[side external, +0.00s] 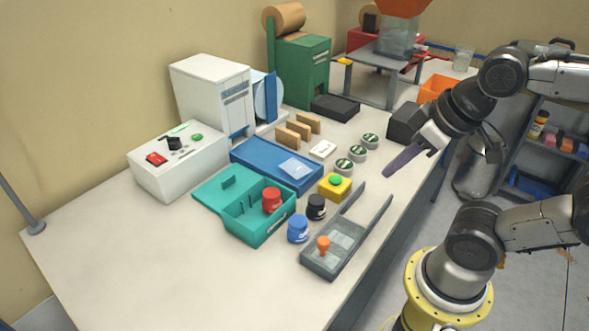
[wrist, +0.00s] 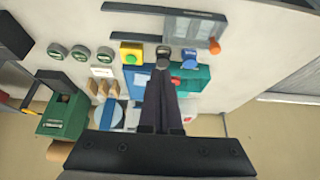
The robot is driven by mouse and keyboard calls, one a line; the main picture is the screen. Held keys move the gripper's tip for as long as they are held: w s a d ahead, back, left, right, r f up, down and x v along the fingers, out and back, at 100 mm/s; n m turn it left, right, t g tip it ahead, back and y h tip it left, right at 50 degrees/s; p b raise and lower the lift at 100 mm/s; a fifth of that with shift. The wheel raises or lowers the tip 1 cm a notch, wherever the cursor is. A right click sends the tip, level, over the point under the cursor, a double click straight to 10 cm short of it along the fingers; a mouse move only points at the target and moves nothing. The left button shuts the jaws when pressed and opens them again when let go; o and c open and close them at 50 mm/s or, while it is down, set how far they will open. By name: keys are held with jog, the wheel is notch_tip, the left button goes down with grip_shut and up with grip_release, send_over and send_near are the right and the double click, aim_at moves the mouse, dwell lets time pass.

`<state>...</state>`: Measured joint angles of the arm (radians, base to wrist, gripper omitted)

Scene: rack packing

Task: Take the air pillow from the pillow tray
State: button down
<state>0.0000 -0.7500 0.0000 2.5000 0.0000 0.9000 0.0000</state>
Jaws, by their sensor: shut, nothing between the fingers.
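The air pillow (side external: 293,168) is a small pale, translucent packet lying on the right part of the blue pillow tray (side external: 252,152). My gripper (side external: 388,173) is shut and empty, with long dark fingers, above the right side of the table. It is to the right of the tray and apart from it. In the wrist view my gripper's fingers (wrist: 161,82) point away from the camera, close together. They hide part of the blue tray (wrist: 139,90), and I cannot make out the pillow there.
A teal open box (side external: 262,233) holds a red-capped thing, beside blue and black jars. A yellow block with a green button (side external: 335,186), green-topped tins (side external: 357,153) and brown upright pieces (side external: 293,134) surround the tray. A grey fixture (side external: 322,264) stands at the front.

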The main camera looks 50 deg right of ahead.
jog(key=c, duration=1.5)
grip_release()
jog(key=shift+c, duration=0.2)
jog(key=o, duration=1.5)
jog(key=shift+o, duration=0.2)
